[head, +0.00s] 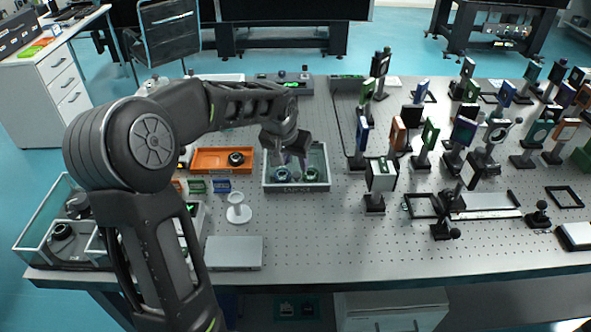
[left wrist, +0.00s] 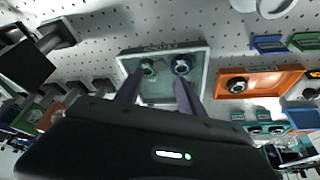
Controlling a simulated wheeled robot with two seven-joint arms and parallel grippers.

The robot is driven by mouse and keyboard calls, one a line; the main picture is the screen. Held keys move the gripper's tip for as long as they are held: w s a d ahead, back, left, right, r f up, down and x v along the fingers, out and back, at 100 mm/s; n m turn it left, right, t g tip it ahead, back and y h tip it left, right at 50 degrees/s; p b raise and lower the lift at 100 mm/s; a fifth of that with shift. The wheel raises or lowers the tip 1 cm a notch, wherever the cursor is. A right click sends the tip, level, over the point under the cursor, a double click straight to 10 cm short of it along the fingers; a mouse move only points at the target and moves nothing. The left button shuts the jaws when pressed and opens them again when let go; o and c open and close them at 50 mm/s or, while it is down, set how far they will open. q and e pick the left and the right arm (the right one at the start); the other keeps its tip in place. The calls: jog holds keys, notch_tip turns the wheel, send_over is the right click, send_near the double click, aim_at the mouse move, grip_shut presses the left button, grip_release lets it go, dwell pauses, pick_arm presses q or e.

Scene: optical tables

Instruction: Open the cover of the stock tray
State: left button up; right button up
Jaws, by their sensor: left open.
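My left gripper (head: 290,160) is over a light-walled tray (head: 297,188) in the middle of the table, with a label on its front wall. In the left wrist view the gripper (left wrist: 158,98) is open, its two fingers apart, with nothing between them. The same tray (left wrist: 205,60) lies beyond the fingertips, holding a green-ringed round part (left wrist: 148,70) and a blue-ringed one (left wrist: 181,66). A larger clear-walled tray (head: 40,213) with dark round parts sits at the left table edge, partly behind my arm. I cannot tell which is the stock tray. My right gripper is not in view.
An orange tray (head: 207,160) with a black ring stands left of the middle tray. A white stand (head: 238,212) and a flat grey plate (head: 233,253) are nearer the front. Many upright optics crowd the right side.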

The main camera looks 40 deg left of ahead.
aim_at(297, 175)
pick_arm(q)
jog(key=x, duration=0.6)
jog(key=shift+p, duration=0.35)
jog(key=shift+c, duration=0.3)
grip_shut()
dwell(0.7)
